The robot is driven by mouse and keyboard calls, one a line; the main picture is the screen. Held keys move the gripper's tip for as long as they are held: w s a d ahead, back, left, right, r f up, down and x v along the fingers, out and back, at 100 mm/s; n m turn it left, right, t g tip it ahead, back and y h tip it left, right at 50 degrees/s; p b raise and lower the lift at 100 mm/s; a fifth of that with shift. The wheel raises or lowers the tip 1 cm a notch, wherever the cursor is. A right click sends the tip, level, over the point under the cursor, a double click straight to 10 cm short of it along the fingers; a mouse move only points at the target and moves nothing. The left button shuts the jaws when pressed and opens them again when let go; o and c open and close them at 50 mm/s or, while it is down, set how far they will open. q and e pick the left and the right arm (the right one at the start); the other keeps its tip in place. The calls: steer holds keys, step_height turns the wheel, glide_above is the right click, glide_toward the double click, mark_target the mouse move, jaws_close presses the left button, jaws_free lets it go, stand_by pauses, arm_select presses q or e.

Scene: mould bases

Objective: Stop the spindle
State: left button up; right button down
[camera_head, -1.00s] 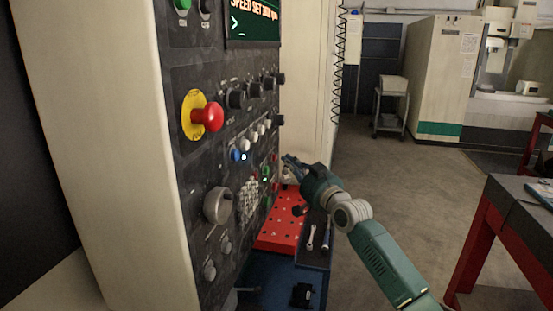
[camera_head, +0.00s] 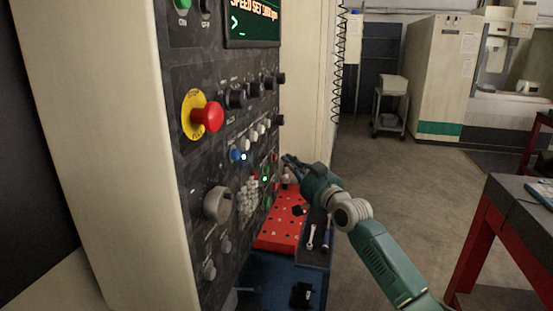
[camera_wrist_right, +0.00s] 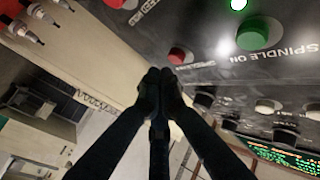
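The dark control panel (camera_head: 185,150) stands at left in the head view, with a red mushroom button (camera_head: 207,117) on a yellow plate. In the right wrist view a small red button (camera_wrist_right: 178,56) has a label starting "SPINDLE", the rest too small to read. A green button (camera_wrist_right: 258,33) marked "SPINDLE ON" is beside it, with a lit green lamp (camera_wrist_right: 238,4). My right gripper (camera_head: 288,160) is at the panel's far edge. In the wrist view its fingertips (camera_wrist_right: 160,76) are together and empty, just short of the small red button; contact cannot be told. My left gripper is out of view.
Below the arm are a red perforated board (camera_head: 281,232) and a wrench (camera_head: 311,237) on a blue-topped surface. A red-legged table (camera_head: 500,220) stands at right. The floor between is clear.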

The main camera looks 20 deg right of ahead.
steer(key=shift+w+a, duration=0.25)
steer(key=shift+a, duration=0.1)
steer(key=shift+w+a, duration=0.25)
steer(key=shift+a, duration=0.05)
stand_by(0.8)
steer(key=shift+s+d, duration=0.1)
steer(key=shift+d, duration=0.05)
steer(key=shift+s+d, duration=0.4)
steer(key=shift+d, duration=0.05)
stand_by(0.4)
steer(key=s+d+b, duration=0.1)
steer(key=d, duration=0.1)
steer(key=s+d+b, duration=0.1)
steer(key=s+d, duration=0.1)
stand_by(0.3)
